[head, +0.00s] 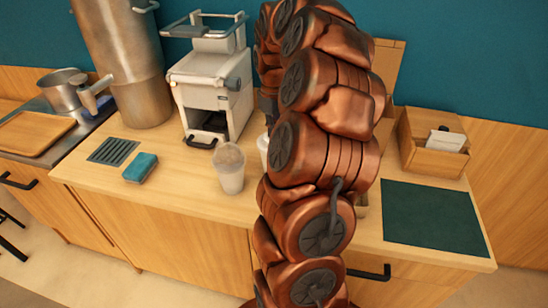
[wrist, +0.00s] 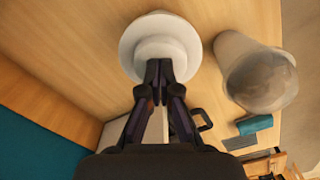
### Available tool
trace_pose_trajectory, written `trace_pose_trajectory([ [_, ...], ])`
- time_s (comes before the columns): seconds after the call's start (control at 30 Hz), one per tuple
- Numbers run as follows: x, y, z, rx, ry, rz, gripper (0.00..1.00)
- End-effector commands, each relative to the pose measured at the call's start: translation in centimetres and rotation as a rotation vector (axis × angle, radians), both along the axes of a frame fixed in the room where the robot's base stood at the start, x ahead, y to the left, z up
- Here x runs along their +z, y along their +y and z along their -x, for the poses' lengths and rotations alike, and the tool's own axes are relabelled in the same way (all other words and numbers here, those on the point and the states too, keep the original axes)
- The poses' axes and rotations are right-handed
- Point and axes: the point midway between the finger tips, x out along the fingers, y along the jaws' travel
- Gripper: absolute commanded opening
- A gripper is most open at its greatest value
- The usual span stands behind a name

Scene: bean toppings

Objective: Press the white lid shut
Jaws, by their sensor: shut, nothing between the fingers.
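A round white container with a stepped white lid (wrist: 160,27) is at the top centre of the wrist view. My gripper (wrist: 159,66) is shut and empty, with its dark fingertips at the lid's near edge. I cannot tell whether the tips touch the lid or how tightly it is seated. In the head view only a sliver of the white container (head: 263,144) shows beside my copper arm, which hides the rest and my fingertips.
A translucent cup (head: 230,168) stands close to the left of the container; it also shows in the wrist view (wrist: 262,80). A white machine (head: 212,85) stands behind. A blue sponge (head: 140,167), a green mat (head: 432,217) and a wooden box (head: 424,158) are on the counter.

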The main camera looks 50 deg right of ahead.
Motion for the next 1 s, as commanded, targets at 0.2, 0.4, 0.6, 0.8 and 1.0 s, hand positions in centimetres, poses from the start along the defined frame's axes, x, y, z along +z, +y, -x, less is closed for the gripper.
trace_pose_trajectory([
  [0.2,1.9,-0.1,-0.1,0.001,-0.004,0.003,0.0],
  [0.4,4.2,0.0,-0.1,0.001,-0.002,0.001,0.0],
  [0.6,5.2,0.0,-0.1,0.0,-0.003,0.002,0.0],
  [0.8,5.1,0.0,0.0,0.0,-0.002,0.001,0.0],
  [1.0,5.1,0.0,0.0,0.0,-0.001,0.001,0.0],
])
